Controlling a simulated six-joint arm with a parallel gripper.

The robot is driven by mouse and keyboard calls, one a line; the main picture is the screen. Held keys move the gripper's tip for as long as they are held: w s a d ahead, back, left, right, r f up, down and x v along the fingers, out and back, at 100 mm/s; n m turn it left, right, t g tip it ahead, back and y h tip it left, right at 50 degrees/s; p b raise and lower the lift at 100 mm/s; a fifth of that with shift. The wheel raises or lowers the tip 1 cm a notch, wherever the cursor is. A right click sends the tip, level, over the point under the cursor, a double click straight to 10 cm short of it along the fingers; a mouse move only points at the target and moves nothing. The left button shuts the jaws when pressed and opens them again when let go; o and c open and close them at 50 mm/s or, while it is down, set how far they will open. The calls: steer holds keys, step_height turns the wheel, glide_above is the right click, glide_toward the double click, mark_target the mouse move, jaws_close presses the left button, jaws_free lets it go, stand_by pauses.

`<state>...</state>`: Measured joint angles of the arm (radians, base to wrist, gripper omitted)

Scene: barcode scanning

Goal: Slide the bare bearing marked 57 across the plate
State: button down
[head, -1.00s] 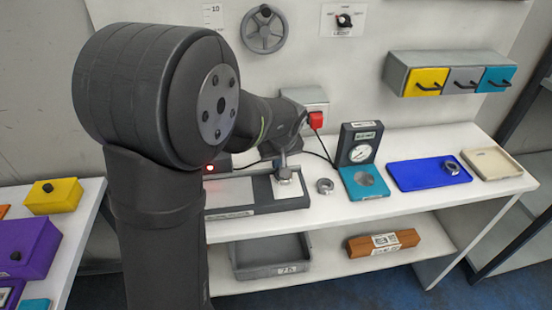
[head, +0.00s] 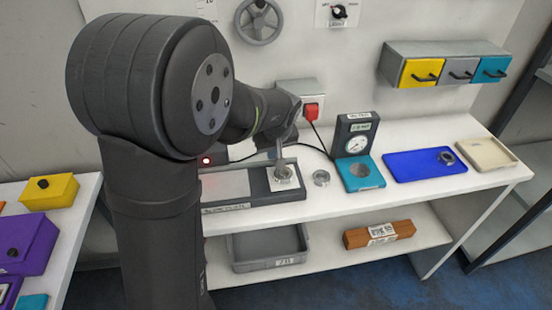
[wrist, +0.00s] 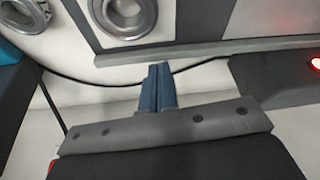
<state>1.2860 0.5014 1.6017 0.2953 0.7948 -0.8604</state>
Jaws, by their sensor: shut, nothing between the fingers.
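My gripper (wrist: 157,88) is shut and empty, its two blue fingers together. In the head view my gripper (head: 280,160) is over the right end of the grey device, close to a metal bearing (head: 284,175) on a pale square pad. That bearing (wrist: 126,12) is past the fingertips in the wrist view, cut by the top edge. The device's flat plate (head: 225,185) extends to the left, partly behind my arm. A second bearing (head: 321,177) lies on the bench just right of the device. A third bearing (head: 446,158) is on the blue tray. I cannot read any mark 57.
A teal-based dial gauge (head: 359,165), the blue tray (head: 410,168) and a beige tray (head: 485,155) stand to the right. A red plug (head: 312,111) has a black cable running across the bench behind the device. A red light (head: 206,160) glows at the device's back.

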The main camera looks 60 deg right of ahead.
steer(key=v, duration=1)
steer(key=shift+w+d, duration=0.2)
steer(key=x, duration=0.9)
steer(key=shift+s+a+f, duration=0.1)
steer(key=shift+a+f, duration=0.05)
steer(key=shift+f, duration=0.25)
steer(key=s, duration=0.1)
steer(key=s+a, duration=0.1)
steer(key=shift+s+a, duration=0.25)
steer(key=shift+a, duration=0.05)
steer(key=shift+w+d, duration=0.65)
steer(key=shift+w, duration=0.3)
steer(key=shift+s+a, duration=0.1)
